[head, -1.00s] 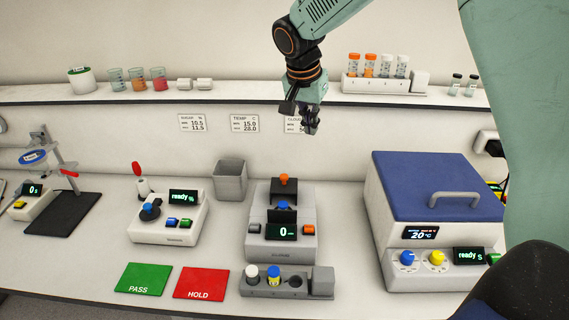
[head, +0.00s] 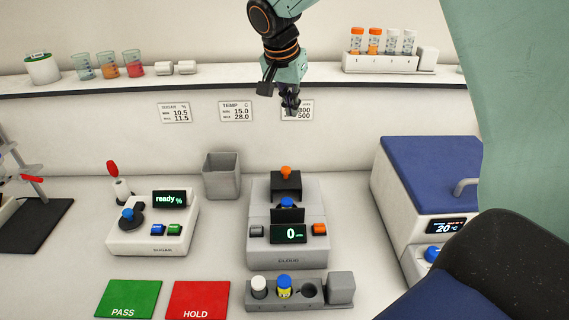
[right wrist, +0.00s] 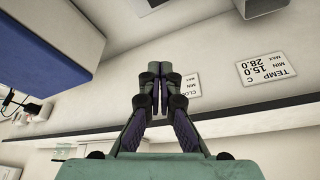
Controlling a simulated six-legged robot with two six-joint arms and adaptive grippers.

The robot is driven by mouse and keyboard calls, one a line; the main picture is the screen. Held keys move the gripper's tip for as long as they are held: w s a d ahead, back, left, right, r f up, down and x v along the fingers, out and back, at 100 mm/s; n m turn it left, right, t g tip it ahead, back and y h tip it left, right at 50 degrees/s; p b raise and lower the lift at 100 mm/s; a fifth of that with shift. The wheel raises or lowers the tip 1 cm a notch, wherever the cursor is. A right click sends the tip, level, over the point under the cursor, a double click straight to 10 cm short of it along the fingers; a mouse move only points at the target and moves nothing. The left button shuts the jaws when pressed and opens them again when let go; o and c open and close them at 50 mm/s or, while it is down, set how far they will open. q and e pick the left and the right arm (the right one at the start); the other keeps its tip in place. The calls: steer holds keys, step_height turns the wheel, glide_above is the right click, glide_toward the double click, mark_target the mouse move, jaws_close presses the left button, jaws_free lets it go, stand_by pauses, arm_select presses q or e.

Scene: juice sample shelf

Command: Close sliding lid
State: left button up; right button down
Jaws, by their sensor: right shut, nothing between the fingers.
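The sliding lid looks to be the dark piece with an orange knob (head: 286,184) on top of the grey cloud meter (head: 288,245). A blue cap (head: 287,203) shows just in front of it, in the meter's opening, behind a dark upright plate. The meter's display reads 0. My right gripper (head: 291,108) hangs above and behind the meter, in front of the wall card, well apart from the lid. In the right wrist view its fingers (right wrist: 160,88) are together with nothing between them. My left gripper is not in view.
A small rack (head: 262,304) with a white-capped and a blue-capped vial stands in front of the meter. A grey bin (head: 221,176) and the sugar meter (head: 153,232) are left. A blue-lidded box (head: 428,170) is right. A shelf (head: 210,83) runs behind.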

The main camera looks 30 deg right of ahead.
step_height(320, 180, down, 5)
steer(key=b, duration=0.3)
steer(key=p, duration=0.2)
glide_above(290, 174)
step_height(290, 174, down, 9)
steer(key=shift+f, duration=0.15)
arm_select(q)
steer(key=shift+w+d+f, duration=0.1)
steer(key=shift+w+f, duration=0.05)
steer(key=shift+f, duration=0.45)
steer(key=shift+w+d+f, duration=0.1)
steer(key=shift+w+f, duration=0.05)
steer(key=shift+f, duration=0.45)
arm_select(e)
steer(key=shift+w+f, duration=0.2)
steer(key=shift+w, duration=0.1)
steer(key=shift+s, duration=0.1)
